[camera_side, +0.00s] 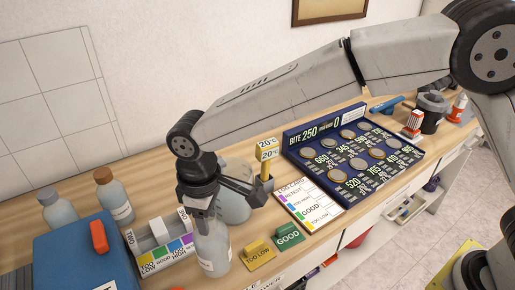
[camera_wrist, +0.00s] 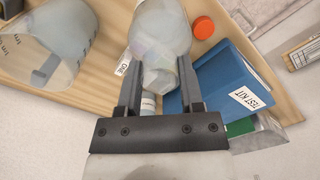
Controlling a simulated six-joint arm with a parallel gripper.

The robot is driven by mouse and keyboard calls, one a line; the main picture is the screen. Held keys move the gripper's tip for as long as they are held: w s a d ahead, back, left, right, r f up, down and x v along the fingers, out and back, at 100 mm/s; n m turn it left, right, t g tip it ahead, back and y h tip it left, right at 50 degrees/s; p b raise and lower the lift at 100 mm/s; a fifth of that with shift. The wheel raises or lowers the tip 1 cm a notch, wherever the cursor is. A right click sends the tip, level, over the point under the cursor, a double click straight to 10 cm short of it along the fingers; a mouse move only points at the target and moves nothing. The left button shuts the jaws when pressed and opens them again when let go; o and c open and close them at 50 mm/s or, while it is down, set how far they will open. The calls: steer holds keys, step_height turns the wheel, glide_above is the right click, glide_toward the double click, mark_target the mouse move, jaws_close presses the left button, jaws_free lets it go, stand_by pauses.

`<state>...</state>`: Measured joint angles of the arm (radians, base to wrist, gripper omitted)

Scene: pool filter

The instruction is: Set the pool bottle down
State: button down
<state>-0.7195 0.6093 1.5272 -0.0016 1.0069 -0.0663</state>
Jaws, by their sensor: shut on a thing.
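The pool bottle (camera_side: 213,250), clear with a white label, is upright or nearly so below my gripper (camera_side: 203,205) in the side view. In the wrist view my gripper (camera_wrist: 160,82) has one finger on each side of the bottle (camera_wrist: 160,35) and is shut on it at its narrower part. The bottle is near the front of the wooden counter (camera_side: 290,218). I cannot tell whether its base touches the counter. My gripper hides its top in the side view.
Two other bottles (camera_side: 115,200) stand behind. A beaker (camera_side: 233,203) is close behind my gripper.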

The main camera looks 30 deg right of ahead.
steer(key=shift+w, duration=0.1)
steer(key=shift+w+a+f, duration=0.15)
steer(key=shift+f, duration=1.8)
steer(key=shift+c, duration=1.2)
jaws_free()
step_height(320, 180, up, 12)
steer(key=shift+r, duration=0.1)
